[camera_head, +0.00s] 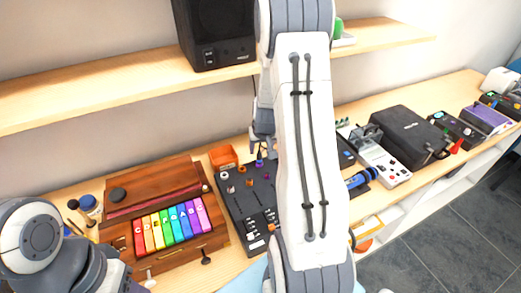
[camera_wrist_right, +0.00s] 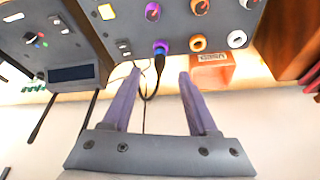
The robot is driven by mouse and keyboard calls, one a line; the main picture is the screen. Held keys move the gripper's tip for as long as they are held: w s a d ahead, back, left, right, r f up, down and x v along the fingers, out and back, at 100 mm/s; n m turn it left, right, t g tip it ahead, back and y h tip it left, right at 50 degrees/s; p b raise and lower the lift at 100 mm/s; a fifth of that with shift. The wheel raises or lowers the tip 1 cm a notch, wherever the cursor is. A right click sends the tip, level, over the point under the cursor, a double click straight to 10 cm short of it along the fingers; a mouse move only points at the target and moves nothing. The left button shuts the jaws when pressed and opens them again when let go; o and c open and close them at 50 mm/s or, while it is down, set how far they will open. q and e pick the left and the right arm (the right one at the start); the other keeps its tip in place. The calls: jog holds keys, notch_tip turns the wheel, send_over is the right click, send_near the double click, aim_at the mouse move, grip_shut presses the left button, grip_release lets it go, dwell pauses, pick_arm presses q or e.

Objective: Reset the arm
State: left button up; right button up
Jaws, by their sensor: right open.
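My right arm crosses the middle of the head view, and its gripper (camera_head: 262,146) shows partly behind the arm, over the back of a dark control box (camera_head: 235,207). In the right wrist view the right gripper (camera_wrist_right: 158,78) is open with nothing between its purple-grey fingers but a view of a black cable. The cable's plug (camera_wrist_right: 160,62) sits at a purple-ringed socket on the dark box (camera_wrist_right: 185,22). I cannot tell how far the fingers are from the plug. My left arm shows at the lower left of the head view; its gripper is out of view.
An orange bin (camera_head: 222,157) stands behind the box. A wooden instrument with rainbow keys (camera_head: 172,226) lies to the left. A black speaker (camera_head: 214,35) stands on the shelf (camera_head: 110,88) above. A black case (camera_head: 405,135) and several devices fill the table's right side.

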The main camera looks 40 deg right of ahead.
jog(key=shift+v, duration=1.1)
jog(key=s+a+r+n+y+b, duration=0.1)
jog(key=s+a+n, duration=0.1)
jog(key=a, duration=0.7)
jog(key=s+a+r+n+g+y+b, duration=0.1)
jog(key=a+n, duration=0.1)
jog(key=a, duration=0.7)
jog(key=s+a+r+n+y+b, duration=0.1)
jog(key=s+a+r+n, duration=0.1)
jog(key=a, duration=0.6)
jog(key=shift+s+a+r+n+b, duration=0.1)
jog(key=shift+s+a+n+b, duration=0.2)
jog(key=shift+s+a+n, duration=0.1)
jog(key=s+a+n+g+b, duration=0.1)
jog(key=s+a+n, duration=0.1)
jog(key=s, duration=0.4)
jog(key=s+a+n+g, duration=0.1)
jog(key=s+a+n, duration=0.1)
jog(key=s+a, duration=0.2)
jog(key=s+a+r+n+g+b, duration=0.1)
jog(key=s+a+n, duration=0.1)
jog(key=s, duration=0.6)
jog(key=shift+a+b, duration=0.3)
jog(key=shift+a, duration=0.15)
